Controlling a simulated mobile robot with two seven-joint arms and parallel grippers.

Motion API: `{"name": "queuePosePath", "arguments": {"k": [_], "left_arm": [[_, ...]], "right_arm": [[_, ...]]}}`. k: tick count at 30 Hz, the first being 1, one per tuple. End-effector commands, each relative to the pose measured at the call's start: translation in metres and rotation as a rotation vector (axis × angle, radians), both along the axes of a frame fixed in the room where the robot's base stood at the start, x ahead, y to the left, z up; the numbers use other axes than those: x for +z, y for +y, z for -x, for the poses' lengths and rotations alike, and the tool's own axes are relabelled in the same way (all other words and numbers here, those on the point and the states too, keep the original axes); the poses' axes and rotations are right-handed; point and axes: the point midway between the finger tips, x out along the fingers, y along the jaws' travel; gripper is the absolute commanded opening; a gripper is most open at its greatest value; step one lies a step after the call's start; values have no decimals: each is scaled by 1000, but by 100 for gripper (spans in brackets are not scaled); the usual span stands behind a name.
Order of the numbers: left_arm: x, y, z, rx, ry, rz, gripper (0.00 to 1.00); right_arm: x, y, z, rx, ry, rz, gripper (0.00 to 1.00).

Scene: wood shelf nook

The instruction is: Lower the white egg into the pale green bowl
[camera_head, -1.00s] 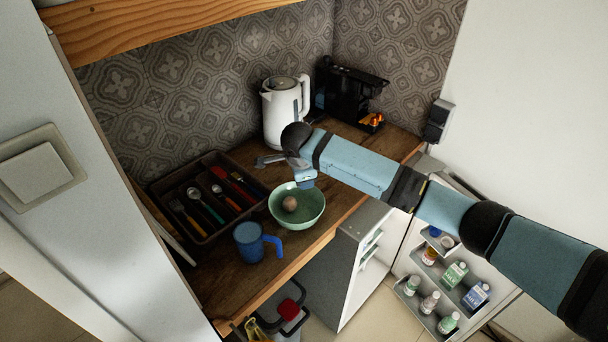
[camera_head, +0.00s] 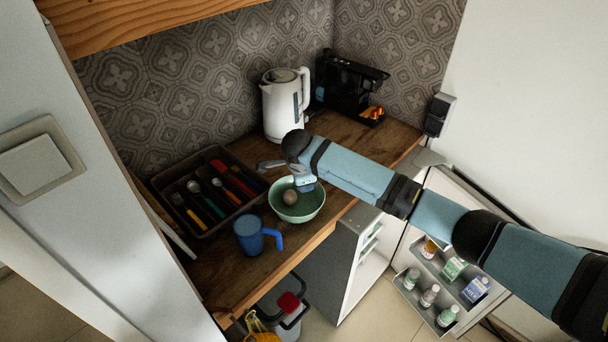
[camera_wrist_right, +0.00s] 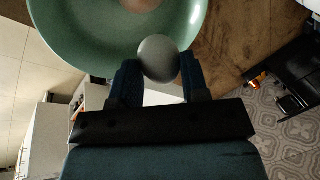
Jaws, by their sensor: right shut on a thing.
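The pale green bowl (camera_head: 312,209) stands on the wooden counter, and its rim and inside fill the top left of the wrist view (camera_wrist_right: 60,30). A brown egg (camera_head: 290,197) lies in the bowl. My right gripper (camera_head: 304,185) is at the bowl's far right rim, pointing down. In the wrist view its two fingers are shut on the white egg (camera_wrist_right: 159,58), which looks grey in shadow and overlaps the bowl's rim. My left gripper is not in view.
A blue mug (camera_head: 250,236) stands close to the bowl at the counter's front. A dark cutlery tray (camera_head: 166,186) is to the left. A white kettle (camera_head: 281,105) and a black coffee machine (camera_head: 345,85) stand behind. An open door with bottles (camera_head: 452,268) is at lower right.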

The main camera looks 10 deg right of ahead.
Motion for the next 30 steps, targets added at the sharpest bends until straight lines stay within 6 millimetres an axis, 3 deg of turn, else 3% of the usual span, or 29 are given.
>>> {"name": "queuePosePath", "arguments": {"k": [30], "left_arm": [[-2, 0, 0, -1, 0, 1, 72]], "right_arm": [[-8, 0, 0, 0, 0, 0, 14]]}}
